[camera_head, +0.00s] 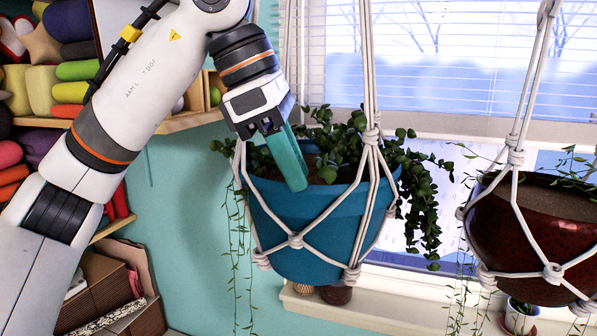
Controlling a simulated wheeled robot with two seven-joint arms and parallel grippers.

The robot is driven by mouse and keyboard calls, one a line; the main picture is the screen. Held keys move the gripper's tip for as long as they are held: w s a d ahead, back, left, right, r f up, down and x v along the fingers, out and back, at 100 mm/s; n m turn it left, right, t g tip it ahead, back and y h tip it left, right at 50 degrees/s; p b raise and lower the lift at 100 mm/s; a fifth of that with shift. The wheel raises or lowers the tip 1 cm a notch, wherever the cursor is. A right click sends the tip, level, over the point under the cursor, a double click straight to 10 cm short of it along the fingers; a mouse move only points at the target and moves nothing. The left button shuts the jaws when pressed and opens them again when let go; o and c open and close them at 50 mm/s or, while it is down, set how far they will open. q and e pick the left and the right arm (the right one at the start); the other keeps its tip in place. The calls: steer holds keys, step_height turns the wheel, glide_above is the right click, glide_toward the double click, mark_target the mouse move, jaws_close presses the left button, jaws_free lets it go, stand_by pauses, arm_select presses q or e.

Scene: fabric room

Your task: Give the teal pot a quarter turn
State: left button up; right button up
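The teal pot (318,222) hangs in a white rope net, with a leafy trailing plant (337,142) growing in it. My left gripper (296,182) reaches down from the upper left over the pot. One teal finger slab shows, with its tip at the near left part of the pot's rim, overlapping the opening. I cannot tell whether it touches the rim, and a second finger cannot be made out. The gripper and leaves hide part of the soil and rim. My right gripper is not in view.
A dark red pot (540,240) hangs in a rope net (515,157) at the right. A window with blinds (440,55) and a white sill (375,308) are behind. Shelves with colourful fabric rolls (70,92) are at the left. Teal wall shows between shelves and pot.

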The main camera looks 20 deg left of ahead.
arm_select(q)
steer(key=shift+d+f, duration=0.15)
steer(key=shift+f, duration=0.25)
steer(key=shift+s+d+f, duration=0.2)
steer(key=shift+s+f, duration=0.15)
steer(key=shift+w, duration=0.15)
steer(key=shift+w+f, duration=0.1)
steer(key=c, duration=0.3)
jaws_close()
steer(key=shift+r, duration=0.2)
